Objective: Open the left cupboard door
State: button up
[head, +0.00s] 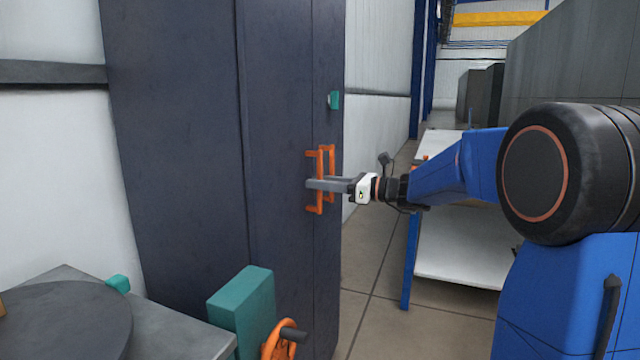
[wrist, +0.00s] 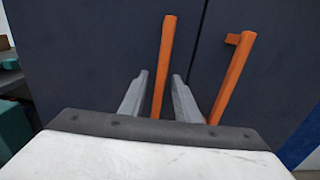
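The dark blue-grey cupboard stands with both doors shut in the head view. Its left door (head: 275,130) carries a vertical orange handle (head: 319,200), which also shows in the wrist view (wrist: 165,50). The right door (head: 328,60) has a matching orange handle (head: 332,158), at the right in the wrist view (wrist: 232,78). My gripper (head: 312,184) reaches the handles from the right. In the wrist view my gripper (wrist: 160,75) is open, with one finger on each side of the left handle. Gaps show between handle and fingers; no grip is visible.
A teal box (head: 243,312) with an orange wheel (head: 280,340) stands at the lower front, near the cupboard. A grey table (head: 180,325) is at the lower left. A white-shelved rack (head: 460,245) stands behind my arm. Tiled floor (head: 375,315) is clear beside the cupboard.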

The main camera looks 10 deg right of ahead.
jog(key=shift+w+a, duration=0.1)
jog(key=shift+a, duration=0.05)
grip_shut()
